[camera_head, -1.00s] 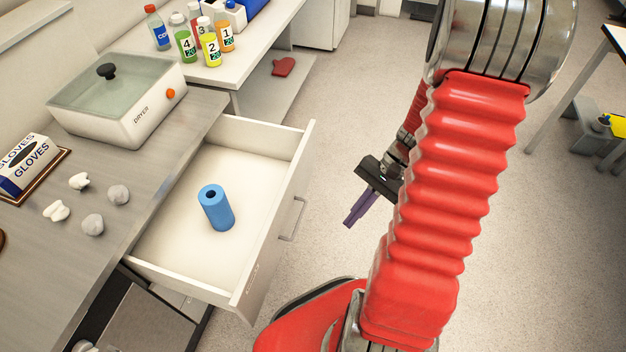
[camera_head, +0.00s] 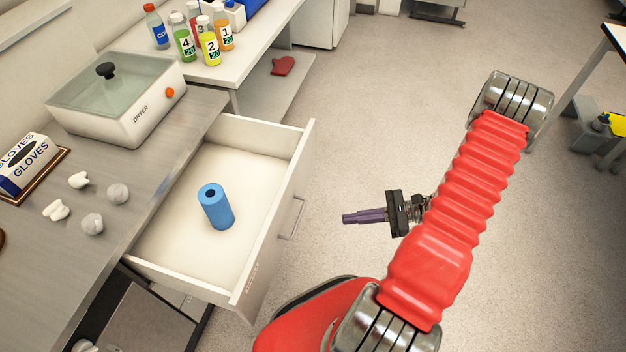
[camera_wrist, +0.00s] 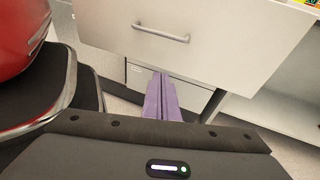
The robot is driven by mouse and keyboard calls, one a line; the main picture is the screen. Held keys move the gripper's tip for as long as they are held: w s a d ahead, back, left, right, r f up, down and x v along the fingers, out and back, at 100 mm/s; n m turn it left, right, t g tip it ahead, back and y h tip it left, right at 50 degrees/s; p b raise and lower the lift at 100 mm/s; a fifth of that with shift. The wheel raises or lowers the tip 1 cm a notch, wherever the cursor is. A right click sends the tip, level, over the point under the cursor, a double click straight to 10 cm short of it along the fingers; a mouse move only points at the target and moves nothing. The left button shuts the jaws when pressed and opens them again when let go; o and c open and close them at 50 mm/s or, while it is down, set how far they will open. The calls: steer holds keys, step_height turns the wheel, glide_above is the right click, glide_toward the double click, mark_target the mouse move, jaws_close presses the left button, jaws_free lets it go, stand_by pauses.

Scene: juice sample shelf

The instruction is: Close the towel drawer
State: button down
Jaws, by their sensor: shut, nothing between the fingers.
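In the wrist view the drawer front (camera_wrist: 225,35) and handle (camera_wrist: 160,34) are ahead of the fingers. My gripper (camera_head: 346,217) is shut and empty, with purple fingers pointing left toward the drawer front. It is to the right of the handle with a gap between them. The wrist view shows the fingers (camera_wrist: 160,84) together, appearing below the handle.
Sample bottles (camera_head: 208,48) stand on the back table. A red mitt (camera_head: 283,66) lies on a lower shelf. The floor right of the drawer is open.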

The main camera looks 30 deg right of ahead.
mark_target(302, 177)
steer(key=w+d+r+m+t, duration=0.2)
steer(key=w+d+m+t, duration=0.1)
steer(key=w+d+t, duration=0.2)
steer(key=shift+w+d+r+m+t+h, duration=0.2)
steer(key=shift+w+r+m+t+h, duration=0.1)
steer(key=shift+w, duration=0.2)
steer(key=x, duration=1.3)
steer(key=shift+a+f, duration=0.1)
steer(key=shift+a, duration=0.05)
steer(key=shift+w+a, duration=0.25)
steer(key=shift+w, duration=0.1)
